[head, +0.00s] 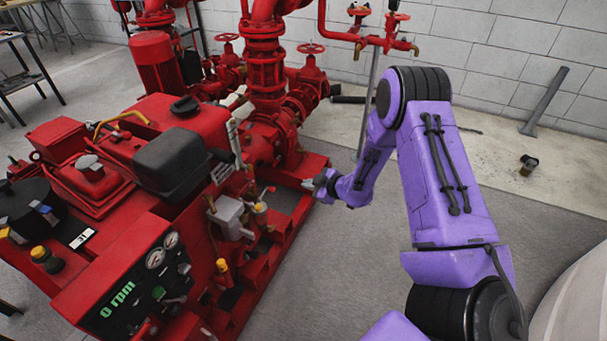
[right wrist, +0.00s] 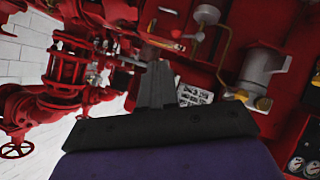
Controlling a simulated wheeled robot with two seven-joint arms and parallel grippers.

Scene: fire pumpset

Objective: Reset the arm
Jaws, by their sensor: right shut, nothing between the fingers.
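My right arm (head: 440,170) is purple and reaches in from the lower right in the head view, bent at the elbow. Its gripper (head: 312,184) points left toward the red pumpset (head: 285,222) and appears a little apart from its right side. In the right wrist view the gripper (right wrist: 155,85) is shut with its fingers together and nothing between them. Red pump parts, a grey cylinder (right wrist: 262,72) and a label plate (right wrist: 195,95) show beyond the fingers. My left gripper is in neither view.
Red pipes and valve wheels (head: 311,48) rise at the back. A block wall (head: 470,45) closes the rear. Grey floor (head: 345,265) is clear between pumpset and arm.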

